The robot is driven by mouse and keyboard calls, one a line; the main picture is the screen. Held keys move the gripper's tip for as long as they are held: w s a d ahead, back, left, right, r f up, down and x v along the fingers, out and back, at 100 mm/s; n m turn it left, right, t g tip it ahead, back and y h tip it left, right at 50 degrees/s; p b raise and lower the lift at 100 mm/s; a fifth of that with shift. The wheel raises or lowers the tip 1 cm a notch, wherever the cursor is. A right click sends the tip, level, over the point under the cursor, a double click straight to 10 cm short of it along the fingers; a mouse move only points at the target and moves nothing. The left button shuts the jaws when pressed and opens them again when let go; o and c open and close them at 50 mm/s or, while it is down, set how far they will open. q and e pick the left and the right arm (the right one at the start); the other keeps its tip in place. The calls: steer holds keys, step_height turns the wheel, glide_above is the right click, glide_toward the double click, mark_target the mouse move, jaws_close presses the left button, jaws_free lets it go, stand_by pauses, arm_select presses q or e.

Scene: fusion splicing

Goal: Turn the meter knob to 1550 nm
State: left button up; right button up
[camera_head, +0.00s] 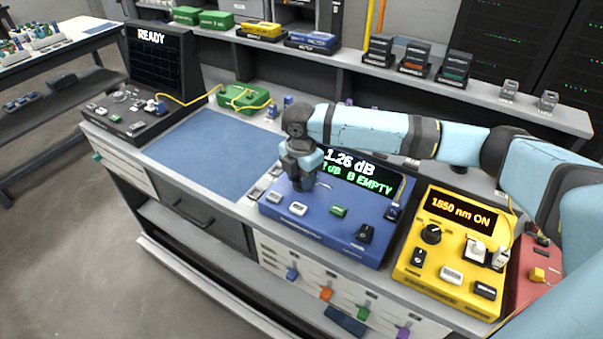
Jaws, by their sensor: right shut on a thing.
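The blue meter (325,232) sits on the bench in the middle. Its display (355,173) shows white digits reading about 1.26 dB and green text ending in "EMPTY", partly covered by my right arm. My right gripper (304,183) points down over the left part of the meter's top, just left of the display. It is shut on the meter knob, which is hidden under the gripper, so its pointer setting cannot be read. A black switch (366,232) is on the meter's front right. My left gripper is not in view.
A yellow source box (425,272) with an orange "1550 nm ON" display stands right of the meter. A blue mat (215,150) lies left, beside the splicer (160,75) showing "READY". A shelf with several boxes runs behind. My right arm spans the bench's right side.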

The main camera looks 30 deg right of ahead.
steer(key=r+m+p, duration=0.1)
steer(key=p, duration=0.2)
steer(key=shift+s, duration=0.1)
steer(key=shift+m+p, duration=0.5)
steer(key=shift+p, duration=0.45)
steer(key=m+p, duration=0.2)
steer(key=p, duration=0.1)
steer(key=m+p, duration=0.1)
steer(key=p, duration=0.2)
steer(key=m+p, duration=0.2)
steer(key=p, duration=0.1)
steer(key=shift+f+m+p, duration=0.25)
steer(key=shift+m+p, duration=0.05)
arm_select(q)
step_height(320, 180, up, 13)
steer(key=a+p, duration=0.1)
steer(key=p, duration=0.1)
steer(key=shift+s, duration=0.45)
arm_select(e)
steer(key=shift+f+m, duration=0.2)
steer(key=shift+m, duration=0.8)
steer(key=o, duration=0.9)
